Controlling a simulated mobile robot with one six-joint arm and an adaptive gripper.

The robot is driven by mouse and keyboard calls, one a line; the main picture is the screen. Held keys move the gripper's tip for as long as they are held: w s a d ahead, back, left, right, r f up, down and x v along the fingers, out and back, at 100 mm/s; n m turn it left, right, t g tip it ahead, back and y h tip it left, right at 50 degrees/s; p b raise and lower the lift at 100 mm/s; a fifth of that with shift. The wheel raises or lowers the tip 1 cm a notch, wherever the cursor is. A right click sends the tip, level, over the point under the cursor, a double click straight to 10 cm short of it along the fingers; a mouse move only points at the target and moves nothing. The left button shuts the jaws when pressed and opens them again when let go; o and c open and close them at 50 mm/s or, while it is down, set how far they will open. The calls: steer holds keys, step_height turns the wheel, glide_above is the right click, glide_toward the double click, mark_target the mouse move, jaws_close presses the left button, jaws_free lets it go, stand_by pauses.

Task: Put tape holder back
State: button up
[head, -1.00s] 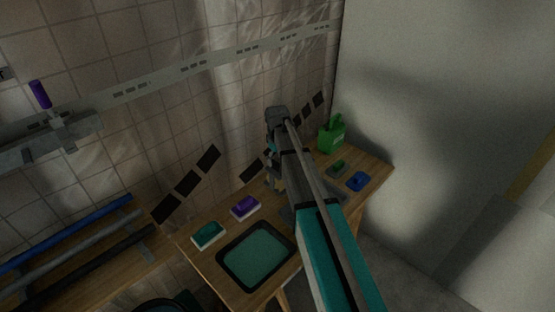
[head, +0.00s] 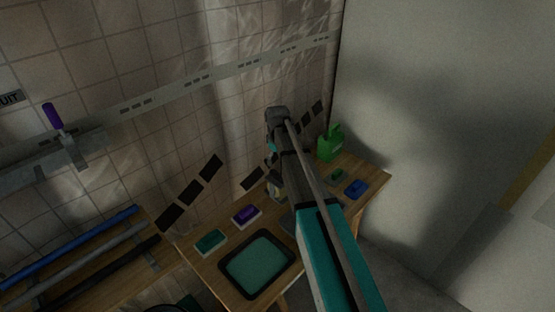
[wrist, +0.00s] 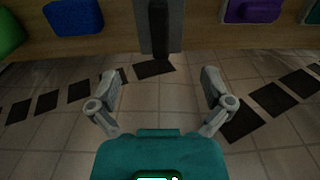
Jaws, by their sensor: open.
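My gripper (wrist: 160,76) is open in the wrist view, its two fingers apart with nothing between them. Beyond the fingertips, at the top of that view, is a grey plate with a black bar (wrist: 158,28) on the wooden table. I cannot tell for sure which item is the tape holder. A blue piece (head: 356,188) lies at the table's right end; a blue piece also shows at the upper left of the wrist view (wrist: 74,16). A purple piece (head: 246,215) lies left of my arm and shows at the wrist view's upper right (wrist: 253,10). My arm hides much of the table's middle.
A teal piece (head: 210,242) and a dark-rimmed tray (head: 226,282) are on the table's left part. A green bottle (head: 330,143) stands at the back right. Blue, grey and black bars (head: 72,240) lie at far left. A tiled wall (head: 170,60) rises behind.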

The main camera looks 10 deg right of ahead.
stand_by(0.4)
steer(key=s+m, duration=0.6)
steer(key=s, duration=2)
steer(key=shift+m, duration=0.4)
steer(key=shift+r+p, duration=0.55)
